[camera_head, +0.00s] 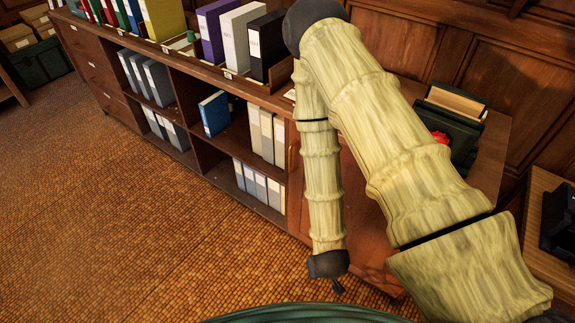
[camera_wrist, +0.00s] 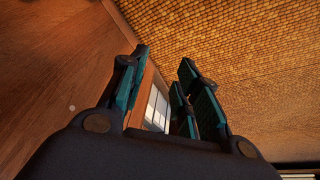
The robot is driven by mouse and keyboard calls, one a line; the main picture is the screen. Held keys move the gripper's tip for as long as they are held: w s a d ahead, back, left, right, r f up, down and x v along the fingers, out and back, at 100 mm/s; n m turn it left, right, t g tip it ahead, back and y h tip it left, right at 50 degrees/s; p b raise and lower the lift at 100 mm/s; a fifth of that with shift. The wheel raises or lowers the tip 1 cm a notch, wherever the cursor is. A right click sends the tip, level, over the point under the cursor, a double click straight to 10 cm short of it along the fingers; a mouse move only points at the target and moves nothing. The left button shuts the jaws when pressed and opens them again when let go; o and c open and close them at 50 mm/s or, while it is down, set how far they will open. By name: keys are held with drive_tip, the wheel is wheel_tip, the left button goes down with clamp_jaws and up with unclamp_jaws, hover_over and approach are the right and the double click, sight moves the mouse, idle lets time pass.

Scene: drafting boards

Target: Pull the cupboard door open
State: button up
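The cupboard door (camera_head: 368,225) is a reddish-brown wooden panel at the right end of the long cabinet, partly hidden behind my arm. A slim brass handle (camera_head: 291,160) stands upright at its left edge. I cannot tell whether the door is fully closed. My gripper (camera_head: 338,286) hangs low in front of the door, below and right of the handle. In the wrist view my gripper (camera_wrist: 163,60) has its fingers spread, with no object held between them. Smooth brown wood (camera_wrist: 55,60) fills the left of that view. The handle does not show there.
Open shelves with grey binders (camera_head: 160,82) and a blue binder (camera_head: 213,112) lie left of the door. More binders (camera_head: 241,42) stand on the cabinet top. Pale binders (camera_wrist: 157,108) show beyond my fingers. The woven floor (camera_head: 120,220) in front is clear.

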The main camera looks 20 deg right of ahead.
drive_tip(key=w+f+m+t+h+b, duration=0.15)
drive_tip(key=w+t+b, duration=0.25)
drive_tip(key=w+b, duration=0.7)
drive_tip(key=m+t+h+b, duration=0.6)
drive_tip(key=h+b, duration=0.3)
drive_tip(key=b, duration=0.7)
approach(290, 161)
drive_tip(key=b+x, duration=0.2)
drive_tip(key=x, duration=0.8)
drive_tip(key=shift+w+d+r, duration=0.1)
drive_tip(key=shift+w+d, duration=0.05)
drive_tip(key=shift+w, duration=0.15)
clamp_jaws()
